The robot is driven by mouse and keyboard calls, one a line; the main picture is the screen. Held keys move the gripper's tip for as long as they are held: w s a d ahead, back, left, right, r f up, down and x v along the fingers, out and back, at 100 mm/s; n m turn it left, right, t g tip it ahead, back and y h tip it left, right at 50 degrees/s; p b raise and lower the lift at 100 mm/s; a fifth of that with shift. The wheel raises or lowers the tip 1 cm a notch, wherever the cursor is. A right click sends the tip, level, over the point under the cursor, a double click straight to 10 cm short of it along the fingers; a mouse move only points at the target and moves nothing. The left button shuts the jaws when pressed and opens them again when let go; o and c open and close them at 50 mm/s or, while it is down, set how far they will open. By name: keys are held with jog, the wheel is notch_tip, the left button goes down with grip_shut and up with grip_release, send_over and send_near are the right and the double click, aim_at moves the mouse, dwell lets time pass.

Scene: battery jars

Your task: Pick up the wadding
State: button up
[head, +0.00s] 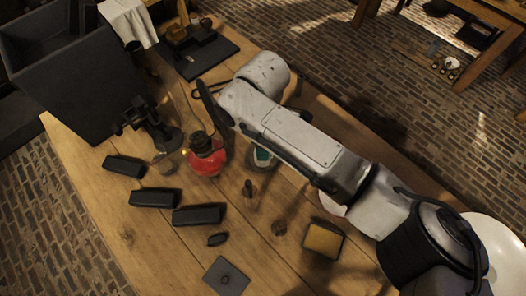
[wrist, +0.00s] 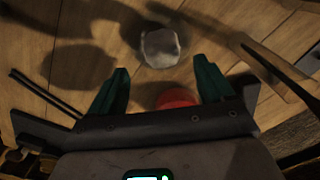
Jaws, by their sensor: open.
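The wadding (wrist: 160,47) looks like a small pale grey lump on the wooden table in the wrist view, just beyond my fingertips and roughly centred between them. My gripper (wrist: 161,68) is open, with its two dark green fingers apart and nothing held between them. A red round thing (wrist: 178,98) shows low between the fingers, partly hidden by the gripper body. In the head view, my arm reaches over the table from the right, and its dark end is above the red flask. I cannot clearly pick out the wadding in the head view.
The red flask (head: 207,160) stands near a dark stand (head: 155,130). Several black blocks (head: 198,214) lie at the left front. A yellow-topped box (head: 323,239) stands near my arm. A long wooden piece (wrist: 255,50) lies right of the wadding.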

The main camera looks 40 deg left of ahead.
jog(key=shift+s+f+p, duration=0.15)
jog(key=shift+f+p, duration=0.4)
jog(key=shift+f, duration=3.15)
jog(key=c, duration=1.1)
notch_tip(320, 180, up, 18)
jog(key=b, duration=0.1)
